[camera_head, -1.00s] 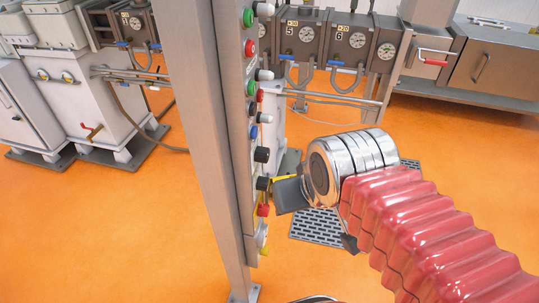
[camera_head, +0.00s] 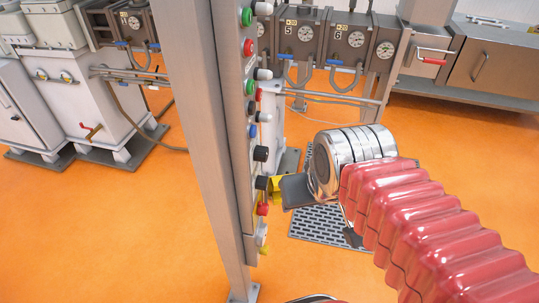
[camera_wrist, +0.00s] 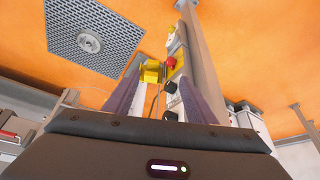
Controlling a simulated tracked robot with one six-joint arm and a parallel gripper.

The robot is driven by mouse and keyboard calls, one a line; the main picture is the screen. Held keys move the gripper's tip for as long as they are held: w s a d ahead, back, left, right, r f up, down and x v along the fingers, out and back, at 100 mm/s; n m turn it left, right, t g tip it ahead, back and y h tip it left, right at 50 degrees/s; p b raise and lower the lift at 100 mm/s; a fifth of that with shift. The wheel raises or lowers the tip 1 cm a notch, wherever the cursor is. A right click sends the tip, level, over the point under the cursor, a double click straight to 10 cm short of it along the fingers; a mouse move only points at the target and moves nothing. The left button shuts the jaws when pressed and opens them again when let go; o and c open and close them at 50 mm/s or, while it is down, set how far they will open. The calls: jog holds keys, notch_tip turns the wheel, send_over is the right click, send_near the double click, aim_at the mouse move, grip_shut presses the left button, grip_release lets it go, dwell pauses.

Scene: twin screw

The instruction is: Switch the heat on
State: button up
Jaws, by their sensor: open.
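A narrow upright control panel (camera_head: 256,140) on a grey post carries coloured buttons and dark knobs seen edge-on in the head view. I cannot read which control is for the heat. Near its lower end are a yellow control (camera_head: 276,186), a red button (camera_head: 262,209) and a black knob (camera_head: 261,183). My gripper (camera_head: 288,190) is at the yellow control's height, fingers toward the panel. In the wrist view my gripper (camera_wrist: 163,75) is open, with the yellow control (camera_wrist: 152,72) between its fingers, nearer the left one. The red button (camera_wrist: 171,62) shows beside it. Contact is unclear.
The grey post (camera_head: 205,130) stands just left of the panel. A floor grate (camera_head: 325,226) lies below my gripper. Machines with gauges (camera_head: 350,40) and pipes stand behind, and a white cabinet (camera_head: 85,100) is at left. Open orange floor surrounds the post.

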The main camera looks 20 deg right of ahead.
jog(key=d+f+m+g, duration=0.2)
jog(key=d+f+m, duration=0.1)
jog(key=d+f, duration=0.2)
jog(key=m+t+y, duration=0.6)
jog(key=m+y, duration=0.6)
jog(key=y, duration=0.4)
send_near(267, 155)
jog(key=v, duration=0.5)
jog(key=shift+w+f, duration=0.1)
jog(key=shift+f, duration=0.05)
jog(key=x, duration=1.3)
jog(key=shift+w+a, duration=0.2)
jog(key=shift+a, duration=0.05)
